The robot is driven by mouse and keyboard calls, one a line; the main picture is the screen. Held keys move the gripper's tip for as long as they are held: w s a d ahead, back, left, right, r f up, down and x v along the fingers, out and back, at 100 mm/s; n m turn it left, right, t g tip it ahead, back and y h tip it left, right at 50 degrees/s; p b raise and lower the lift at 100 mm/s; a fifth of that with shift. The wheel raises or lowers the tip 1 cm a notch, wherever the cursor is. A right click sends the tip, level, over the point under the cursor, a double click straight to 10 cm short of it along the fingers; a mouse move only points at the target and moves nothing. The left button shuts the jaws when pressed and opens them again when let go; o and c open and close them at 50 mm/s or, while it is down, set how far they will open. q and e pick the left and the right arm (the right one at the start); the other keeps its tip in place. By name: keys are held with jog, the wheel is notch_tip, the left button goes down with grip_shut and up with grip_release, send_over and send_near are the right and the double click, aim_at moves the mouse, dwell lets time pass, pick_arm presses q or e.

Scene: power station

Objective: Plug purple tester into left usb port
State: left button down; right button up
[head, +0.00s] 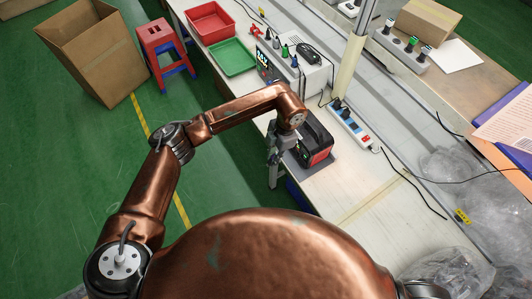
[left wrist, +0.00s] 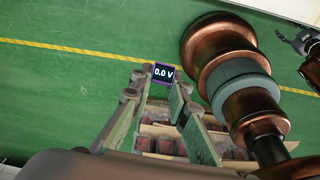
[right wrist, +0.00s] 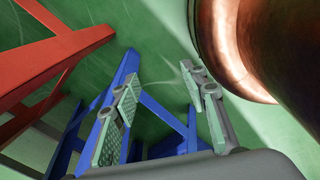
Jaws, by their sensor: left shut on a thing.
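The purple tester (left wrist: 163,74) shows in the left wrist view, its small screen reading 0.0 V. It sits between the fingertips of my left gripper (left wrist: 156,86), which is shut on it. In the head view my left gripper (head: 273,156) is at the table's left edge, beside a black-and-red power station (head: 318,142). The tester cannot be made out there, and no USB ports are visible. My right gripper (right wrist: 165,104) is open and empty in the right wrist view, and is out of the head view.
A white power strip (head: 350,125) lies right of the power station. A white instrument (head: 305,77), green tray (head: 232,57) and red tray (head: 210,22) stand farther back. Red and blue stools (right wrist: 50,65) are near my right gripper. The table's front part is mostly clear.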

pick_arm(q)
jog(key=n, duration=0.1)
jog(key=d+n+g, duration=0.1)
jog(key=shift+w+d+f+n, duration=0.1)
jog(key=shift+w+f+n, duration=0.1)
jog(key=shift+w+n, duration=0.15)
jog(key=w+a+f+n+t+h, duration=0.2)
jog(key=w+f+n+t+h, duration=0.15)
jog(key=n, duration=0.75)
jog(key=w+a+f+n+t+h, duration=0.1)
jog(key=w+f+n+t+h, duration=0.25)
jog(key=n, duration=0.85)
jog(key=w+a+f+n+t+h, duration=0.15)
jog(key=f+n+h, duration=0.4)
jog(key=n, duration=0.55)
jog(key=shift+t+y, duration=0.35)
jog(key=shift+w+d+f+b, duration=0.1)
jog(key=shift+w+d+b, duration=0.6)
jog(key=shift+d+b, duration=0.3)
jog(key=shift+w+d+f+b, duration=0.1)
jog(key=shift+w+d+b, duration=0.7)
jog(key=shift+d, duration=0.3)
pick_arm(e)
jog(key=shift+f, duration=1.8)
